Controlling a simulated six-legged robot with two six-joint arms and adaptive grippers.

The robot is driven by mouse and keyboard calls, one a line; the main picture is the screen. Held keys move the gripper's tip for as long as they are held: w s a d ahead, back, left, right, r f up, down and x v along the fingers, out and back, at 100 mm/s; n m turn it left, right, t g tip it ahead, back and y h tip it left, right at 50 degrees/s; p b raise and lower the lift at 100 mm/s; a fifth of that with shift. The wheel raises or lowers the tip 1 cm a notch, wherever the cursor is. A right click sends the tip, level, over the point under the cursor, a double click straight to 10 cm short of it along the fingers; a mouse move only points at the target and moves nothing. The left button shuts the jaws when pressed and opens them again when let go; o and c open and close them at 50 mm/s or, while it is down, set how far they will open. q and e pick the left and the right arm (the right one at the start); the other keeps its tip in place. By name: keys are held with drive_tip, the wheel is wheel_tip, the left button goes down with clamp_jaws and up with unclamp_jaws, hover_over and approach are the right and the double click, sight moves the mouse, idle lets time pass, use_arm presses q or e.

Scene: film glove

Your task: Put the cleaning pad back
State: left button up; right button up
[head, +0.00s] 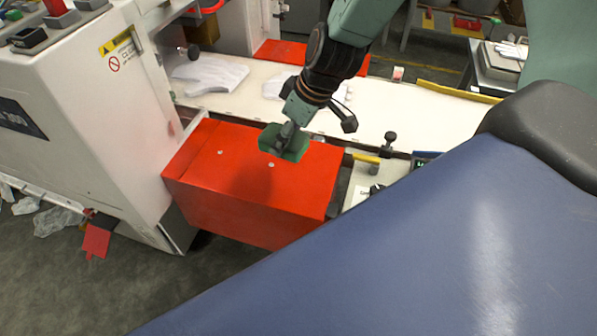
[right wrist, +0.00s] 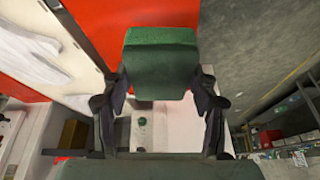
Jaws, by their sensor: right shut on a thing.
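The cleaning pad is a small green block (head: 298,151), held over the top of a red box-shaped machine cover (head: 235,205) in the head view. My right gripper (head: 285,138) comes down from the top right and is shut on the pad. In the right wrist view, the pad (right wrist: 160,50) sits between the two dark fingers of the right gripper (right wrist: 162,82), with red surface beyond it. I cannot tell whether the pad touches the red surface. My left gripper is not in view.
A white machine body (head: 95,110) stands to the left of the red cover. A pale work surface (head: 420,115) behind it holds white gloves (head: 210,74). A black knob (head: 389,139) and a yellow-handled item (head: 366,158) lie right of the cover.

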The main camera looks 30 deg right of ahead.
drive_tip(key=shift+n, duration=0.9)
drive_tip(key=s+f+b, duration=0.1)
drive_tip(key=f, duration=0.2)
drive_tip(key=s+d+f+b, duration=0.1)
drive_tip(key=f, duration=0.2)
drive_tip(key=s+d+f+b, duration=0.1)
drive_tip(key=s+f+b, duration=0.1)
drive_tip(key=f, duration=0.1)
drive_tip(key=shift+f, duration=0.1)
drive_tip(key=shift+s+d+f+b, duration=0.1)
drive_tip(key=shift+d+f+b, duration=0.05)
drive_tip(key=shift+f+b, duration=0.75)
wheel_tip(320, 180, down, 2)
drive_tip(key=shift+f+b, duration=0.1)
drive_tip(key=shift+b, duration=1.15)
